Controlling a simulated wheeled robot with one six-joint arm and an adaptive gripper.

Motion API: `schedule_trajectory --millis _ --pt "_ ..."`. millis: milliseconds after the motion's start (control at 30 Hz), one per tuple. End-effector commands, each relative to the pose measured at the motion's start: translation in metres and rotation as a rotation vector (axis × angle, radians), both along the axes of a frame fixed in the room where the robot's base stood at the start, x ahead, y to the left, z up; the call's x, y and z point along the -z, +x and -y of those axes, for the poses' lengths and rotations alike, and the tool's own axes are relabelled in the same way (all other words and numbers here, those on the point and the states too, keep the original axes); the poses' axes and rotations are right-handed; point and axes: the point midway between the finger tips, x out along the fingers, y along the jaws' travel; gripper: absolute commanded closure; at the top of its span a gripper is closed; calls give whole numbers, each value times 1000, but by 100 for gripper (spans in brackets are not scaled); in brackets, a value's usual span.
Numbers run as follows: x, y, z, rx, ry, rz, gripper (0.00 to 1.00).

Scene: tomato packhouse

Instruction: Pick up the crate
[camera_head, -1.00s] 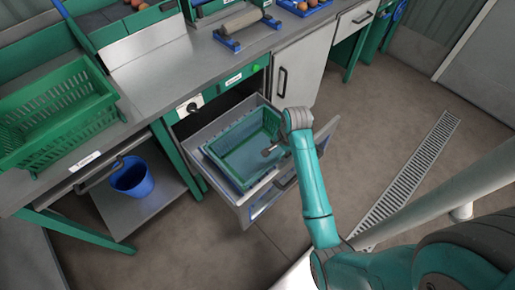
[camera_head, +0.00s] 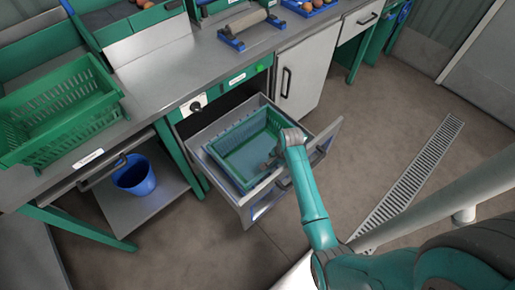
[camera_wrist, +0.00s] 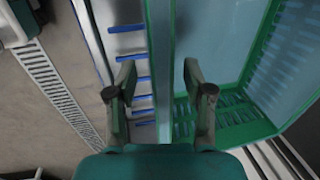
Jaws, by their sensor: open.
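A green crate (camera_head: 247,158) with slotted walls and an empty-looking inside sits in the pulled-out drawer (camera_head: 258,203). My gripper (camera_head: 270,164) is over the crate's right side in the head view, partly hidden by my wrist. In the wrist view my gripper (camera_wrist: 163,92) is open, one finger on each side of the near crate wall (camera_wrist: 160,65). The right finger is over the crate's inside. The left finger is over the gap between the crate and the drawer side. I see no clear contact, and the height above the rim is hard to judge.
Another green crate (camera_head: 60,112) stands on the steel counter (camera_head: 165,75) at left. A blue bucket (camera_head: 134,178) sits on the shelf below. A roller on a blue stand (camera_head: 247,22) is on the counter. The floor right of the drawer is clear, with a drain grate (camera_head: 415,175).

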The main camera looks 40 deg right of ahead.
Motion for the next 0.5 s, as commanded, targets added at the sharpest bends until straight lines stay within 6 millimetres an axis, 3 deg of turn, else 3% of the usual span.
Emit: schedule_trajectory --millis 200,267,400,500 --pt "1 0 0 0 0 1 48" --pt "1 0 0 0 0 1 61" --pt "0 0 0 0 0 1 96" --pt "0 0 0 0 0 0 100"
